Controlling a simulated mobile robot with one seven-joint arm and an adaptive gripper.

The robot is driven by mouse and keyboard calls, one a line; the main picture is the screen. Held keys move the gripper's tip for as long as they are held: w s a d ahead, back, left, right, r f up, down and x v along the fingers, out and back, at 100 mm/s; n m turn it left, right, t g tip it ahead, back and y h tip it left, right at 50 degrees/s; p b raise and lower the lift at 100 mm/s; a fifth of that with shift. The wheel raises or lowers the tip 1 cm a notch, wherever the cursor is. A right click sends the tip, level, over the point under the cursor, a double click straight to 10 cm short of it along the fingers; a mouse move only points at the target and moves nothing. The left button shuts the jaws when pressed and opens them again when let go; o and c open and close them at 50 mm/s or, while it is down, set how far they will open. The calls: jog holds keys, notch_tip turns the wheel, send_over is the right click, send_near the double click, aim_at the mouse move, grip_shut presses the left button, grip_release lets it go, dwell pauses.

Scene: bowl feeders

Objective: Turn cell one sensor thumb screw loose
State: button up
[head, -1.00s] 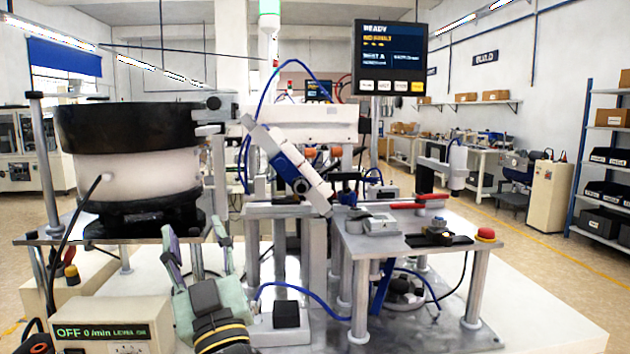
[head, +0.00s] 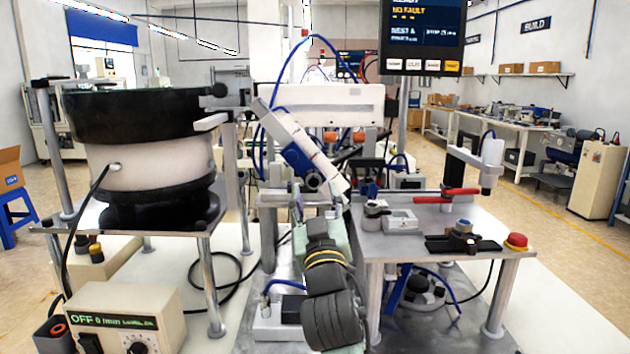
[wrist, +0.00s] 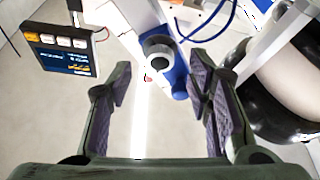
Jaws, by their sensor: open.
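A round dark thumb screw with a pale rim (wrist: 157,55) sits on a blue and white block (wrist: 177,72) in the wrist view. In the head view the tilted blue and white unit (head: 285,135) carries a round knob (head: 313,180) near its lower end. My gripper (wrist: 158,82) is open and empty. In the wrist view its fingers stand left and right, with the screw centred between and just beyond the tips. In the head view my gripper (head: 320,200) is just below and in front of the knob. I cannot tell the exact gap.
The black feeder bowl (head: 140,115) stands left, near the tilted unit. A control box (head: 125,315) is front left. To the right is a metal table (head: 400,242) with a red-handled clamp (head: 445,195) and a red button (head: 516,241). A display (head: 425,35) hangs above.

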aim_at(314, 181)
jog(key=shift+p+x, duration=0.3)
jog(key=shift+x, duration=1.05)
jog(key=shift+c, duration=0.3)
grip_shut()
